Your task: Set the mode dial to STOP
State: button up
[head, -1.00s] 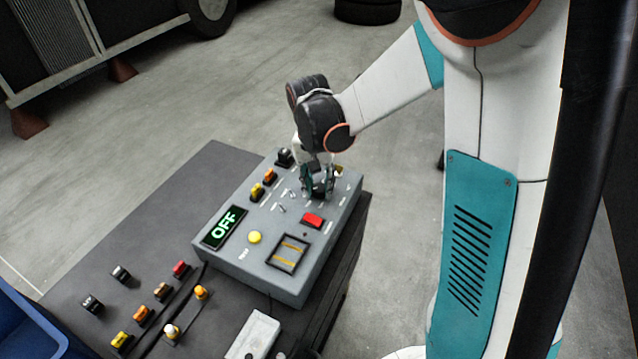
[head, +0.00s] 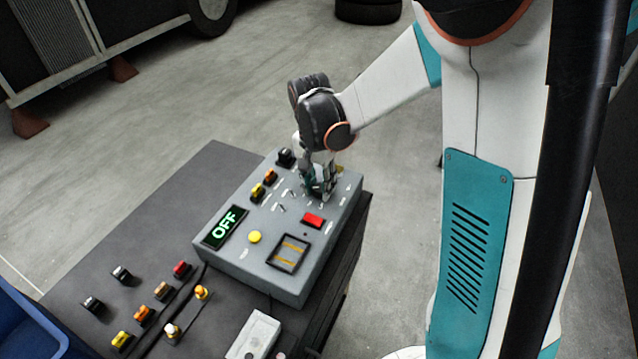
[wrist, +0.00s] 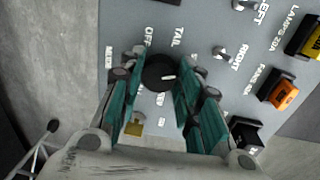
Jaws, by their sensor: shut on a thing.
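The mode dial (wrist: 155,73) is a round black knob with a small pale pointer mark toward its right side in the wrist view. Lettering surrounds it, including OFF and TAIL; I cannot make out a STOP label. My gripper (wrist: 160,66) points down at the control box, its teal fingers on either side of the dial and shut on it. The green display (head: 225,227) reads OFF.
More loose fuses lie on the dark bench (head: 150,225) at left. A blue bin (head: 25,325) stands at lower left.

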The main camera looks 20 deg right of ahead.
aim_at(316, 186)
jog(key=o, duration=1)
jog(key=shift+o, duration=0.2)
jog(key=shift+r, duration=0.1)
notch_tip(316, 186, up, 12)
jog(key=shift+w+a, duration=0.35)
jog(key=shift+w, duration=0.05)
jog(key=s+d+r+n+t, duration=0.1)
jog(key=s+n+t, duration=0.7)
jog(key=s, duration=1)
jog(key=shift+r+n+y, duration=0.3)
jog(key=shift+r+n, duration=0.3)
jog(key=shift+r, duration=0.2)
